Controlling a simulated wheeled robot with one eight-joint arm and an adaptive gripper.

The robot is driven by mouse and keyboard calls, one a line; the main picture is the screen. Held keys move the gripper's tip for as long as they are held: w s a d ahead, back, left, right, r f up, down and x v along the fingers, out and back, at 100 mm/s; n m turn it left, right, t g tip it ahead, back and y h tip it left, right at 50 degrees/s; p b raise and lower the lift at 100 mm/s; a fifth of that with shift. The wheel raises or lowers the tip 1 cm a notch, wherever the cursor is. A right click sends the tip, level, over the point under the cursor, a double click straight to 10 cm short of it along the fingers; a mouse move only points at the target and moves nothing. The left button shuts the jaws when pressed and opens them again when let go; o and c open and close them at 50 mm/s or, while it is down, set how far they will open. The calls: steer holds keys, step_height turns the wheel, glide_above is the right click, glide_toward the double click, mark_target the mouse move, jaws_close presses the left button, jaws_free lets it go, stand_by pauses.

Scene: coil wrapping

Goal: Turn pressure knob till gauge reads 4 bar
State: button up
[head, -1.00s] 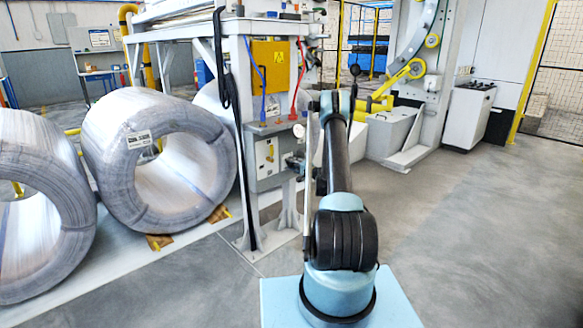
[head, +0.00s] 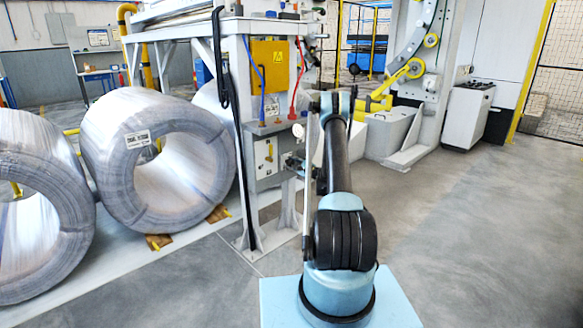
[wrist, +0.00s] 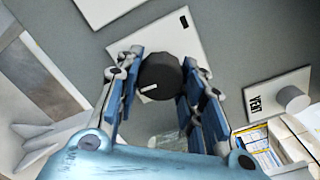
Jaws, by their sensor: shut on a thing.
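The pressure knob (wrist: 160,76) is dark and round, with a white mark on its face. In the wrist view it sits on a light plate (wrist: 140,50) between the fingers of my gripper (wrist: 158,92), which is shut on it. In the head view a small white round gauge (head: 298,130) shows on the grey machine stand, too small to read. My gripper (head: 294,162) is at the right side of the stand's panel box in that view, mostly small and dark; the knob cannot be made out there.
A second small knob (wrist: 292,98) on a plate marked VENT sits right of my gripper in the wrist view. Large wire coils (head: 158,160) stand left of the stand. A yellow box (head: 270,64) is above the panel. The floor to the right is clear.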

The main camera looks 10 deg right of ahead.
steer(key=shift+m, duration=0.5)
steer(key=o, duration=1.1)
steer(key=shift+c, duration=0.2)
steer(key=v, duration=1.2)
steer(key=shift+f, duration=0.2)
steer(key=shift+d, duration=0.1)
